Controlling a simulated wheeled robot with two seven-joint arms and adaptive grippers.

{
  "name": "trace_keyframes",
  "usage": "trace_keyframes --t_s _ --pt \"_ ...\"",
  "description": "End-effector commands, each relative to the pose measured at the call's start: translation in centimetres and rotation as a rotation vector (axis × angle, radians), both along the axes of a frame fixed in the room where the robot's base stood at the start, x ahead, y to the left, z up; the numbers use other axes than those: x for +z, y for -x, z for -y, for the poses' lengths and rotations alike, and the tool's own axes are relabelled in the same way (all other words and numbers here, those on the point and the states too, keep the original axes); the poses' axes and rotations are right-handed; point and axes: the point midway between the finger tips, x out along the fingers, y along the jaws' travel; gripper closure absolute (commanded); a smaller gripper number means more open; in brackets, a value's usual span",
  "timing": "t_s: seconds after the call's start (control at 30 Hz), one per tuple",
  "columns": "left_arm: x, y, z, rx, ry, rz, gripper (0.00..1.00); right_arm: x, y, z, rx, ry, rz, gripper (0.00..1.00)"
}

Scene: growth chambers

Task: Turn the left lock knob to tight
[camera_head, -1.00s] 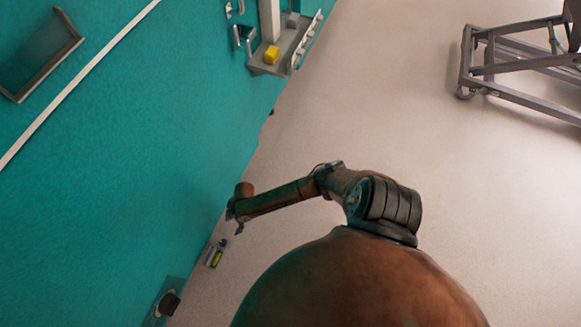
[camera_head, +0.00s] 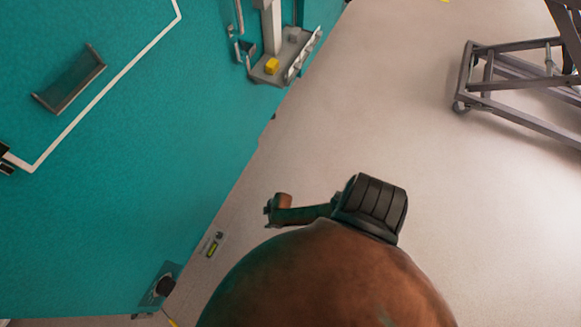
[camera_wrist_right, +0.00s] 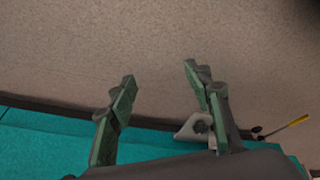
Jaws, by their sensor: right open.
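A dark round knob (camera_head: 163,286) sits on a small plate low on the teal wall in the head view. I cannot tell its setting, or whether it is the left lock knob. My right gripper (camera_head: 270,210) is up and to the right of it, apart from it. In the right wrist view the right gripper (camera_wrist_right: 160,75) has its two green fingers spread, with nothing between them. A light grey plate with a dark round part (camera_wrist_right: 199,127) shows partly behind the right-hand finger. My left gripper is in no view.
A small grey fitting with a yellow-green insert (camera_head: 212,245) is near the wall's lower edge. A metal frame cart (camera_head: 485,75) stands at the upper right. A yellow-handled item (camera_wrist_right: 290,124) shows in the wrist view.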

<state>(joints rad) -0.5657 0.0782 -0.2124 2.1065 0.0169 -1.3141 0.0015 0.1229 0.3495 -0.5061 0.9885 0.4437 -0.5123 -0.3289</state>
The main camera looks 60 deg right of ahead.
Motion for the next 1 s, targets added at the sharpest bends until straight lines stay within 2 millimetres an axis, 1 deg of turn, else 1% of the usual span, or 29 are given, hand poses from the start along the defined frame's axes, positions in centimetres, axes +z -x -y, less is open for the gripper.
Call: trace_keyframes --t_s 0.03,0.3,0.5,0.7,1.0 --pt "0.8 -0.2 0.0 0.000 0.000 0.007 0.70 0.3 1.1 0.3 -0.017 0.004 -0.006 0.54" --pt "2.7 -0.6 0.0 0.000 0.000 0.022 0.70 0.0 5.8 1.4 -0.096 0.016 -0.031 0.54" --pt "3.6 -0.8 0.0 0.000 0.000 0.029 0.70 -0.2 8.5 1.9 -0.135 0.022 -0.047 0.54" --pt "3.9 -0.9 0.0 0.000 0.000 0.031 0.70 -0.3 9.6 2.1 -0.150 0.026 -0.053 0.54" --pt "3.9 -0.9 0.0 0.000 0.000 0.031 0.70 -0.4 9.7 2.1 -0.151 0.026 -0.054 0.54"
